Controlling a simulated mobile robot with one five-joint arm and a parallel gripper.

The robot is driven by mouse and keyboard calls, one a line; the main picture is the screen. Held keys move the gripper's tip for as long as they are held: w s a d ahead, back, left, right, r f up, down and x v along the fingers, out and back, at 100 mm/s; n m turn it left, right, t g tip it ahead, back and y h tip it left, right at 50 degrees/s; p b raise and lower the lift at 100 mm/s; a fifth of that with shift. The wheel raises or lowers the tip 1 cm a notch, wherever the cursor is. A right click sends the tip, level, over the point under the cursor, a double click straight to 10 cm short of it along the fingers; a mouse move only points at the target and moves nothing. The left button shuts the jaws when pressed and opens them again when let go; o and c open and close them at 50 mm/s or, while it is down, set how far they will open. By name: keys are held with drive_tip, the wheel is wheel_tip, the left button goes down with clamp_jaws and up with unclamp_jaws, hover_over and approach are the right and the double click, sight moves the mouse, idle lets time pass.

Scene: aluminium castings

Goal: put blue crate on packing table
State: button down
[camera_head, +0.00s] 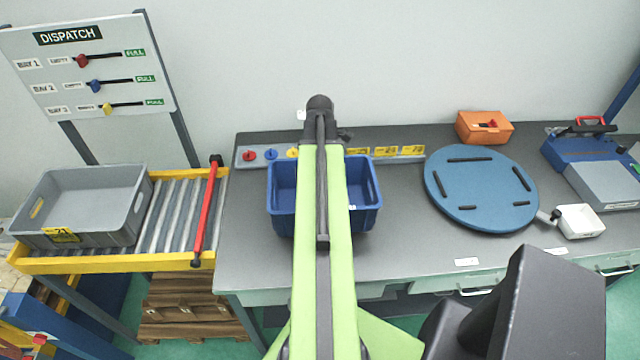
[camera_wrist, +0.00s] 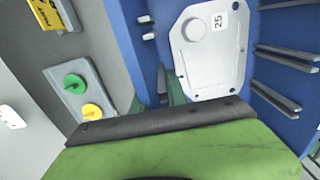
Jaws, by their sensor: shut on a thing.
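The blue crate (camera_head: 282,211) is over the left part of the grey packing table (camera_head: 250,262). My arm hides its middle in the head view. I cannot tell whether its base touches the tabletop. In the wrist view the crate (camera_wrist: 290,30) fills the right side, with a pale metal plate marked 25 (camera_wrist: 212,60) inside it. My gripper (camera_wrist: 165,120) shows its green and black finger across the crate's near side and is shut on the crate. The exact contact is hidden, and the arm covers the gripper in the head view.
A strip with coloured knobs (camera_head: 250,156) runs along the table's back. A grey crate (camera_head: 85,195) sits on the roller conveyor (camera_head: 175,215) at left.

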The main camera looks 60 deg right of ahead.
drive_tip(key=shift+f+b, duration=2.15)
drive_tip(key=shift+b, duration=0.05)
drive_tip(key=c, duration=1.3)
unclamp_jaws()
drive_tip(key=shift+r, duration=0.15)
wheel_tip(320, 180, up, 12)
drive_tip(key=p, duration=1.2)
drive_tip(key=shift+r+p, duration=0.15)
drive_tip(key=shift+p, duration=0.15)
